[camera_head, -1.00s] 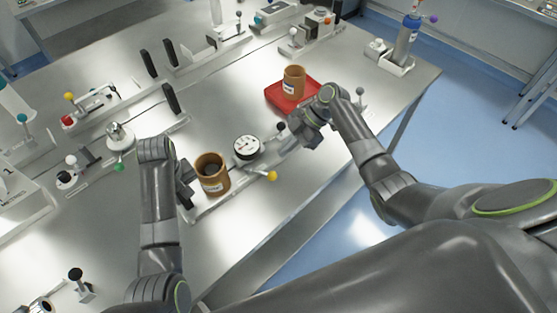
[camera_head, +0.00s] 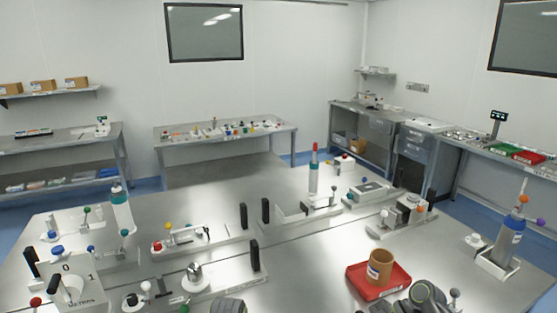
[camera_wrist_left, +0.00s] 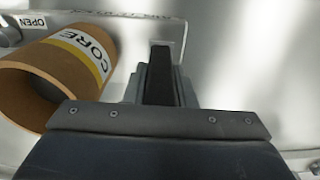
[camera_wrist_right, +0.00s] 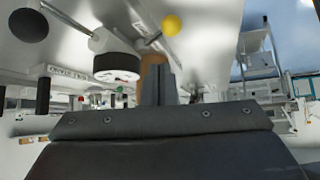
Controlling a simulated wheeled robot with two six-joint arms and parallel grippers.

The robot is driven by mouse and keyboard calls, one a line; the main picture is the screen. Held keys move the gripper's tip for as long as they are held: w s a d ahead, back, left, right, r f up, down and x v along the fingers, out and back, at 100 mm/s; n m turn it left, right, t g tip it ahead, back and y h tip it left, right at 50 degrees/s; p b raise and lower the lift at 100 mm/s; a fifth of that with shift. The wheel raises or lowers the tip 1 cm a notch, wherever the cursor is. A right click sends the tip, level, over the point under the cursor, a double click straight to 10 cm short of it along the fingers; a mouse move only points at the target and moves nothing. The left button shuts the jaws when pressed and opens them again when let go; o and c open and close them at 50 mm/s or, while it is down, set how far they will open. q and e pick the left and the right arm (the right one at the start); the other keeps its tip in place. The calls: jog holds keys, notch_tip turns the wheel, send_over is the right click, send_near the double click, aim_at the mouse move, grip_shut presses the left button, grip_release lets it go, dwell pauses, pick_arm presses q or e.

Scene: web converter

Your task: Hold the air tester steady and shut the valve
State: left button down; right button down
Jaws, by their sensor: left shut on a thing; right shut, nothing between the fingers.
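The air tester's gauge (camera_wrist_right: 117,66) shows in the right wrist view, with a yellow knob (camera_wrist_right: 170,25) on a thin lever and a dark ball knob (camera_wrist_right: 29,25) at upper left. In the left wrist view the brown core (camera_wrist_left: 52,78) lies just left of my left gripper (camera_wrist_left: 160,72), which is shut on a dark bar (camera_wrist_left: 159,70); whether the bar belongs to the tester is unclear. An "OPEN" label (camera_wrist_left: 8,20) shows at upper left. My right gripper (camera_wrist_right: 158,85) is shut and empty, near but apart from the yellow knob. Neither set of fingertips nor the tester shows in the head view.
A red tray (camera_head: 355,283) with a brown core (camera_head: 380,267) stands near my right arm. Other fixtures with black upright handles (camera_head: 255,254) and a bottle stand (camera_head: 500,266) occupy the steel bench (camera_head: 310,270). Side tables stand along the back wall.

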pick_arm(q)
jog(key=shift+s+a+f, duration=0.1)
jog(key=shift+s+f, duration=0.1)
jog(key=c, duration=1.4)
grip_release()
jog(key=shift+o, duration=1.4)
jog(key=shift+w+a+r, duration=0.1)
jog(key=shift+r, duration=0.05)
pick_arm(e)
jog(key=shift+a, duration=0.15)
